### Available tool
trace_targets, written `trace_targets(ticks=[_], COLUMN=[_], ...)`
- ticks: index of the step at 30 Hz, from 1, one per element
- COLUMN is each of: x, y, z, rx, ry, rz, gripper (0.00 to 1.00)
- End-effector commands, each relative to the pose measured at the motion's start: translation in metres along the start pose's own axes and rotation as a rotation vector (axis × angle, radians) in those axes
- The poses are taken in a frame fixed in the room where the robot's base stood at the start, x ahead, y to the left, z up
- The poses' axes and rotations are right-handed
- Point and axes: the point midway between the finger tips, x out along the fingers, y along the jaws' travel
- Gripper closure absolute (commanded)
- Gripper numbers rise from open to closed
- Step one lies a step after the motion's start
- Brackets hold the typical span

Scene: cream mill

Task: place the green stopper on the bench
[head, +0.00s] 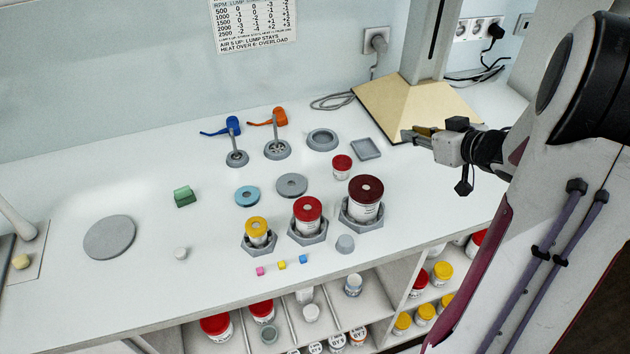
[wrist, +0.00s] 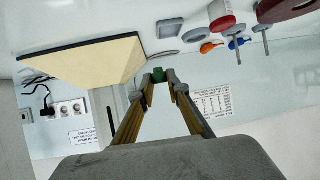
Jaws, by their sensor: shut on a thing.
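My gripper (wrist: 161,84) is shut on a small green stopper (wrist: 158,75), which shows between the fingertips in the wrist view. In the head view my gripper (head: 408,136) is at the right, in front of the beige sloped base of the stand; the stopper cannot be made out there. The white bench (head: 140,275) spreads below and to the left of my gripper. A separate green block (head: 185,197) lies on the bench at the left.
Three jars with yellow, red (head: 307,208) and dark red (head: 366,190) lids stand in grey hexagonal holders. A small red-lidded jar (head: 342,165) and a square grey tray (head: 366,148) are nearer my gripper. The beige base (head: 385,100) stands behind. The bench's left front is mostly clear.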

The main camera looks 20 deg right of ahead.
Motion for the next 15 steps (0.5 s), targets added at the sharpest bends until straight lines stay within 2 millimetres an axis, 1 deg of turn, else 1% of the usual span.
trace_targets(ticks=[1,3,6,7,15], x=[0.001,0.001,0.001,0.001,0.001], y=[-0.013,-0.029,-0.047,-0.049,-0.047], z=[0.006,0.012,0.015,0.014,0.013], rx=[-0.011,-0.029,-0.046,-0.045,-0.032], ry=[-0.002,0.000,0.001,0.001,0.002], rz=[-0.027,-0.058,-0.083,-0.081,-0.056], gripper=[0.93,0.93,0.93,0.93,0.93])
